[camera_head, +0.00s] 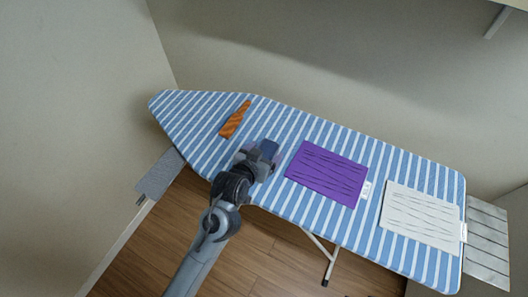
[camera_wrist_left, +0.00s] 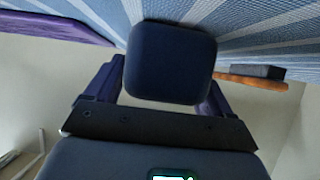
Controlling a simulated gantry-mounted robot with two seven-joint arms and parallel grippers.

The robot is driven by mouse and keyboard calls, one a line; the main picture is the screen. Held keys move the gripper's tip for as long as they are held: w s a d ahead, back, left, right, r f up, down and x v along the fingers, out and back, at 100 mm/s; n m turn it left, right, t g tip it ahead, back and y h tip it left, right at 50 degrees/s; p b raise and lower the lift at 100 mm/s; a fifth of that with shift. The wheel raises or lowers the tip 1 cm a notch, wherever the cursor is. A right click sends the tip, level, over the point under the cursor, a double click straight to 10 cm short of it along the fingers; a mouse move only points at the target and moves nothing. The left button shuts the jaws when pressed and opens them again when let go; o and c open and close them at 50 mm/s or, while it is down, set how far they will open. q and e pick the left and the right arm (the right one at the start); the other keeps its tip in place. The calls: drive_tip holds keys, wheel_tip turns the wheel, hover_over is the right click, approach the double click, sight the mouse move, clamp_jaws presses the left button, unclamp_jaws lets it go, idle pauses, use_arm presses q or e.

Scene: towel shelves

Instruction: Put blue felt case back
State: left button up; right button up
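The blue felt case (camera_wrist_left: 170,62) is a dark blue, rounded block in the left wrist view. It sits between the two fingers of my left gripper (camera_wrist_left: 160,85), which appear to press on its sides. In the head view, a small part of the case (camera_head: 270,147) shows at the tip of my left gripper (camera_head: 262,154), over the near edge of the striped ironing board (camera_head: 400,168). I cannot tell whether the case touches the board. My right gripper is not in view.
An orange-brown wooden-looking item (camera_head: 235,120) lies farther left on the board. A purple folded towel (camera_head: 327,172) and a white one (camera_head: 421,217) lie to the right. A grey shelf (camera_head: 160,174) is at the left. Slatted boards (camera_head: 487,240) stand at the right.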

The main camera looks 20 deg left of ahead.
use_arm(q)
drive_tip(key=shift+o, duration=0.4)
drive_tip(key=shift+r, duration=0.1)
drive_tip(key=shift+r, duration=0.15)
drive_tip(key=shift+s+r, duration=0.2)
drive_tip(key=shift+s, duration=0.1)
drive_tip(key=d+p+v, duration=0.1)
drive_tip(key=p+v, duration=0.2)
drive_tip(key=v, duration=0.8)
drive_tip(key=s+a+f+g, duration=0.3)
drive_tip(key=s+f, duration=0.3)
drive_tip(key=s, duration=0.2)
drive_tip(key=s+a+f+m+g, duration=0.1)
drive_tip(key=s+a+f+g, duration=0.2)
drive_tip(key=s+f+g, duration=0.2)
drive_tip(key=s+f, duration=0.2)
drive_tip(key=s, duration=0.2)
drive_tip(key=shift+g+y, duration=0.3)
drive_tip(key=shift+y, duration=0.1)
